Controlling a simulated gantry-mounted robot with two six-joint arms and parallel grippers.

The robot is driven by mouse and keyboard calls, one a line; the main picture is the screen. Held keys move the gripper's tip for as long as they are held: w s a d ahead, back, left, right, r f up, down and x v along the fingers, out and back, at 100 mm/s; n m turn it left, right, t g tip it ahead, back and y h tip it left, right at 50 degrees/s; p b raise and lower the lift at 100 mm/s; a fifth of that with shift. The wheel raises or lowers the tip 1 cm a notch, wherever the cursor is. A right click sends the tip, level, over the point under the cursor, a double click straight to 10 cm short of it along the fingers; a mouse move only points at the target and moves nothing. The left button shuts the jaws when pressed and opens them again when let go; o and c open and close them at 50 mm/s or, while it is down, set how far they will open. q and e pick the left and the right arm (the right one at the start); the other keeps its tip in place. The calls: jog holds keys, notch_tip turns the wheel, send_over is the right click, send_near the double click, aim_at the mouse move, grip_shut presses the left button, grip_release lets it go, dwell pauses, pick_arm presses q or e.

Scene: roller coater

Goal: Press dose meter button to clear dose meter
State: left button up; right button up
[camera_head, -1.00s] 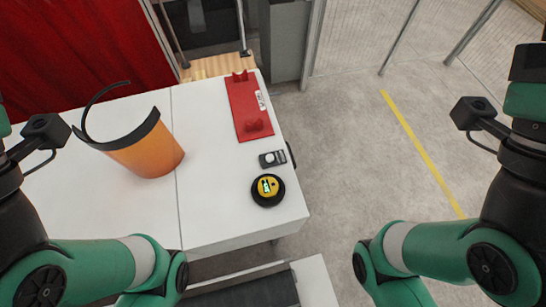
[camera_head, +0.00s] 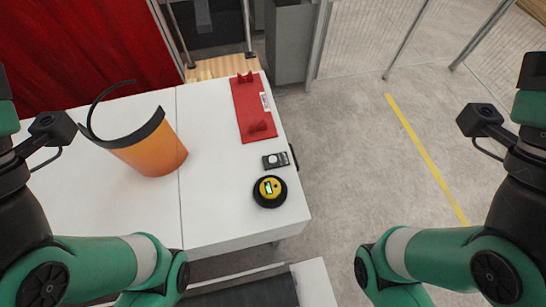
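The likely dose meter (camera_head: 269,191) is a round black device with a yellow face and a small lit display. It sits on the white table near its right front corner. A small dark grey device with a round pale spot (camera_head: 276,160) lies just behind it; I cannot tell which of the two carries the button. Both of my arms show at the left and right sides, but neither gripper is in view. Nothing of mine touches either device.
The table's front middle is clear. Grey floor with a yellow line (camera_head: 427,158) lies to the right.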

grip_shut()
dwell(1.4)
